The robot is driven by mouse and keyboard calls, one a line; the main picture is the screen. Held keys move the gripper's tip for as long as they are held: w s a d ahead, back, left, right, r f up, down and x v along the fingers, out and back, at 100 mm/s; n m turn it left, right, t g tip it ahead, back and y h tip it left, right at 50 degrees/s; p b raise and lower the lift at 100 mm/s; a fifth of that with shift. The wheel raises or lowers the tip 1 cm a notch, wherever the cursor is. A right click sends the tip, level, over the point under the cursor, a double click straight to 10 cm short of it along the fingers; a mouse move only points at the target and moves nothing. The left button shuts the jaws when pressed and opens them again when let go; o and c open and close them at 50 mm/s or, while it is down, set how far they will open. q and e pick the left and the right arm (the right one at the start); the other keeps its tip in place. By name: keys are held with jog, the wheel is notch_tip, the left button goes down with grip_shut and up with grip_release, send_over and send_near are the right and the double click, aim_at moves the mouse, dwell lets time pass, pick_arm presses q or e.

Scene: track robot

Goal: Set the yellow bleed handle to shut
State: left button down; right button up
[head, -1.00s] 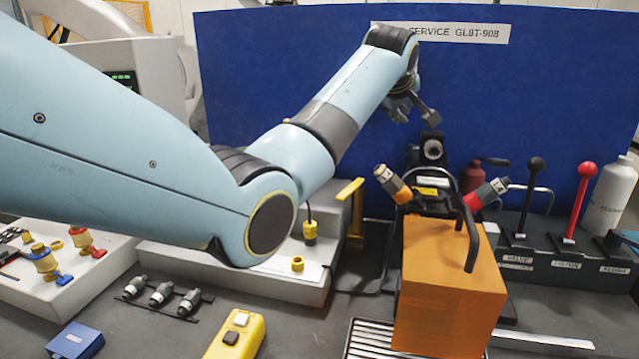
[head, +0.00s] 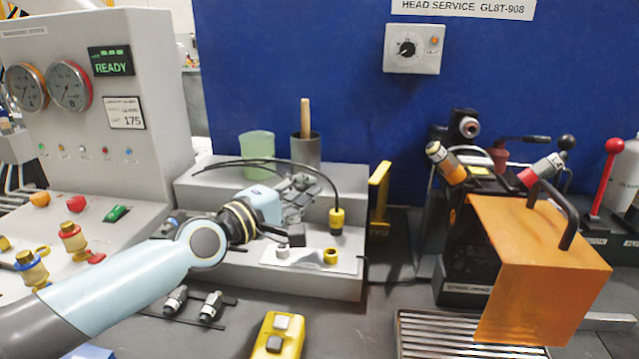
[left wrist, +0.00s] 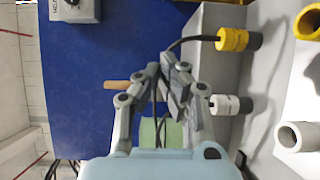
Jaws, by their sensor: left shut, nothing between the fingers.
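I cannot pick out the yellow bleed handle for certain. A yellow upright piece (head: 379,192) stands at the right end of the grey stepped block. At the left edge, a valve-like fitting with a yellow body and blue tab (head: 30,268) stands near a red one with a yellow collar (head: 72,242). My left gripper (head: 306,186) is shut and empty, above the stepped block. In the left wrist view its fingers (left wrist: 172,82) come together in front of a black cable. The yellow connector (head: 337,218) hangs beside it. My right gripper is out of view.
The stepped block (head: 330,285) carries a green cup (head: 257,152), a dark holder and yellow and white rings. A gauge console (head: 150,75) stands left. The orange box (head: 545,265) with a black handle stands right. A yellow button box (head: 278,335) lies in front.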

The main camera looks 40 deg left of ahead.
aim_at(380, 172)
pick_arm(q)
jog(key=w+d, duration=0.4)
jog(key=w, duration=0.5)
jog(key=shift+d+b, duration=0.35)
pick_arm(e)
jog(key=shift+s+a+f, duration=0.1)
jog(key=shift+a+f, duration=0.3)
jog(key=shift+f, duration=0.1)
pick_arm(q)
jog(key=shift+w, duration=0.1)
jog(key=d+n+y+p, duration=0.1)
jog(key=y+p, duration=0.1)
jog(key=p, duration=0.1)
jog(key=d+n+y+p, duration=0.1)
jog(key=d+p, duration=0.1)
jog(key=p, duration=0.2)
jog(key=shift+s+y, duration=0.2)
jog(key=shift+y, duration=0.2)
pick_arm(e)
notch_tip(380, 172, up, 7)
pick_arm(q)
jog(key=shift+a, duration=0.1)
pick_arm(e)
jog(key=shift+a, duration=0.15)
